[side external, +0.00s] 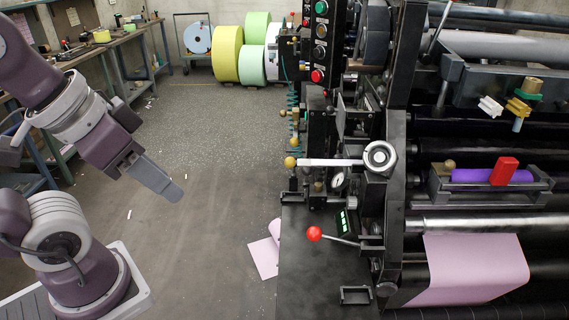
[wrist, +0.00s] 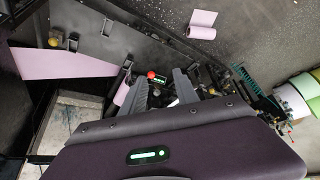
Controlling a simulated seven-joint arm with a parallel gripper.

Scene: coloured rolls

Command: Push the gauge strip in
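I cannot pick out a gauge strip for certain in either view. On the black press (side external: 395,190) in the side view are a small round dial (side external: 338,180) and a green-lit readout (side external: 344,222). A small black rectangular frame (side external: 355,295) sits on the flat panel below them. My gripper (side external: 168,188) hangs in the air left of the press, well apart from it, angled down to the right. In the wrist view my gripper (wrist: 163,90) has its two dark fingers apart, with nothing seen held between them. The green readout (wrist: 159,80) shows beyond them.
A red-knobbed lever (side external: 314,234) and a yellow-knobbed lever (side external: 290,162) stick out from the press. A purple roll (side external: 470,176) with a red block (side external: 505,171) lies in a tray at right. A pink roll (wrist: 202,24) lies on the floor. The floor left of the press is mostly clear.

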